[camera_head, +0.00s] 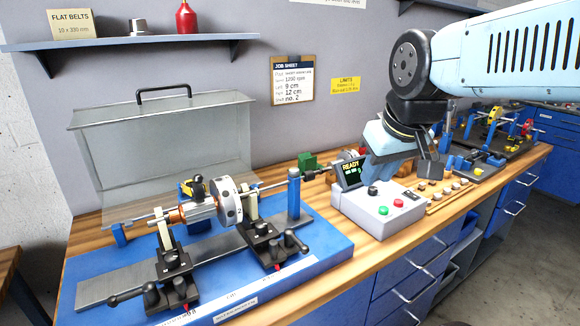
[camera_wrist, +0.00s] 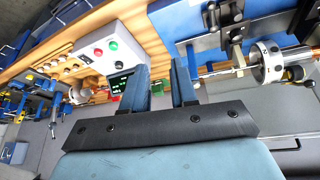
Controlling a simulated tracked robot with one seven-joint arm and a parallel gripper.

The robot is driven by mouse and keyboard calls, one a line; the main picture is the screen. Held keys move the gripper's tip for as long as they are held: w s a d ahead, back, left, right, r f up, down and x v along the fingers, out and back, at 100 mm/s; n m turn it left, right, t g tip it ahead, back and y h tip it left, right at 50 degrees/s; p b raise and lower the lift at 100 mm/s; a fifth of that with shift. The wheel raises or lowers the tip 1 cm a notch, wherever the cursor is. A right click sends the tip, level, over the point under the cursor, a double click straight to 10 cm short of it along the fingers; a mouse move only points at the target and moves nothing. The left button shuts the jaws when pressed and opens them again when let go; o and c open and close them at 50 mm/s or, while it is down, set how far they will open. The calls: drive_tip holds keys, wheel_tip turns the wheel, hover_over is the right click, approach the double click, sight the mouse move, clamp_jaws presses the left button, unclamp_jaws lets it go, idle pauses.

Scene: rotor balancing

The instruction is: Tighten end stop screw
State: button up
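The balancing machine's blue bed (camera_head: 225,265) carries a rotor (camera_head: 226,200) on two bearing stands. A blue upright post (camera_head: 293,195) stands at the bed's right end, with a dark-tipped steel rod (camera_head: 315,174) at its top. I take this to be the end stop and its screw, but cannot be sure. My gripper (camera_wrist: 161,72) is open, with nothing between its two blue fingers in the wrist view. The rotor also shows in the wrist view (camera_wrist: 268,62).
The control box (camera_head: 380,210), reading READY, stands just right of the bed. A clear raised cover (camera_head: 160,140) is behind the rotor. Clamp levers (camera_head: 125,297) stick out in front. Small parts (camera_head: 440,187) and fixtures (camera_head: 490,140) lie farther right.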

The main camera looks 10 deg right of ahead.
drive_tip(key=o, duration=0.5)
drive_tip(key=w+a+r+n+g, duration=0.1)
drive_tip(key=w+n, duration=0.2)
drive_tip(key=w, duration=0.1)
drive_tip(key=w+a+r+n+g, duration=0.1)
drive_tip(key=w+a+r+n, duration=0.1)
drive_tip(key=w+n, duration=0.1)
drive_tip(key=w+a+r+n, duration=0.1)
drive_tip(key=w+n, duration=0.2)
drive_tip(key=w, duration=0.2)
drive_tip(key=shift+w+a+r+g, duration=0.15)
drive_tip(key=shift+w+r+g, duration=0.05)
drive_tip(key=shift+r+g, duration=0.2)
drive_tip(key=n+g, duration=0.2)
drive_tip(key=n, duration=0.8)
hover_over(294, 169)
wheel_tip(294, 169, down, 14)
drive_tip(key=shift+f, duration=0.2)
clamp_jaws()
